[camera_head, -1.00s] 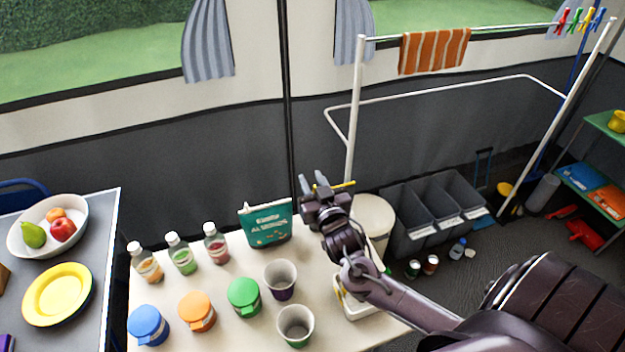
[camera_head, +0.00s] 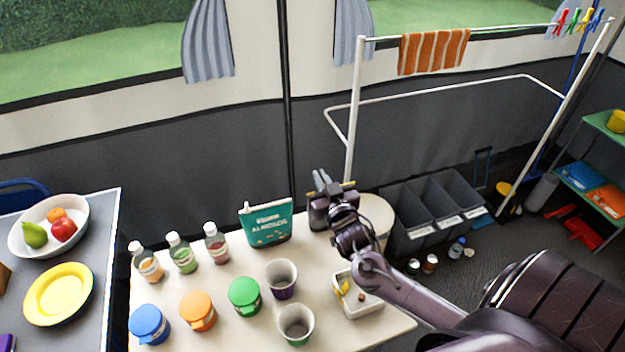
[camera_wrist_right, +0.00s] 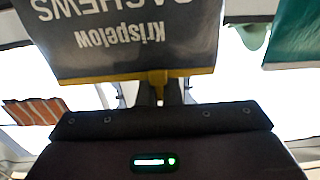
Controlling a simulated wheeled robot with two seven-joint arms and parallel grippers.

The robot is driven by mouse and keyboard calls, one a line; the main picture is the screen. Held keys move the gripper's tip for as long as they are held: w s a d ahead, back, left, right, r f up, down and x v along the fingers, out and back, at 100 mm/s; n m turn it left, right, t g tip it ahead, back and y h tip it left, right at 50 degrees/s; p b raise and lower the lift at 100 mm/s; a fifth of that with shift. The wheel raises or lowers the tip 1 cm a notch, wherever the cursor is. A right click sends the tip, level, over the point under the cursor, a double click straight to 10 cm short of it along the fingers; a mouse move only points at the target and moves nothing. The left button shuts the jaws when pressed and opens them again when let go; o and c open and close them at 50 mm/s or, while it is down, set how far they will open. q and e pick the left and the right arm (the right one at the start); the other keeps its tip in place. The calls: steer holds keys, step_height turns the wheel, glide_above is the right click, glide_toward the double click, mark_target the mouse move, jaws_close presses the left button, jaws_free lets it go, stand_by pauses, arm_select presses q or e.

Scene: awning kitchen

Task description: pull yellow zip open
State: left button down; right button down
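A dark grey cashew pouch (camera_wrist_right: 120,35) fills the upper part of the right wrist view, where it appears upside down. A yellow zip (camera_wrist_right: 100,77) runs along its edge, with a small yellow pull tab (camera_wrist_right: 158,82) hanging from it. My right gripper (camera_wrist_right: 160,92) has its fingers close together on both sides of this tab and looks shut on it. In the head view my right gripper (camera_head: 321,180) hides most of the pouch; only a bit of the yellow zip (camera_head: 348,184) shows beside it. My left gripper is not in view.
A teal almond pouch (camera_head: 267,224) stands just left of the cashew pouch on the cream table (camera_head: 235,262). Bottles (camera_head: 183,255), lidded jars (camera_head: 197,310) and two cups (camera_head: 281,278) stand on the left and front. A white tray (camera_head: 362,308) lies under my right forearm.

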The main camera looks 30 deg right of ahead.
steer(key=s+d+p, duration=0.1)
steer(key=d, duration=0.5)
steer(key=shift+s+d, duration=0.2)
steer(key=shift+s, duration=0.1)
steer(key=c, duration=1.6)
jaws_free()
steer(key=b+v, duration=0.1)
steer(key=v, duration=0.6)
steer(key=shift+s, duration=0.4)
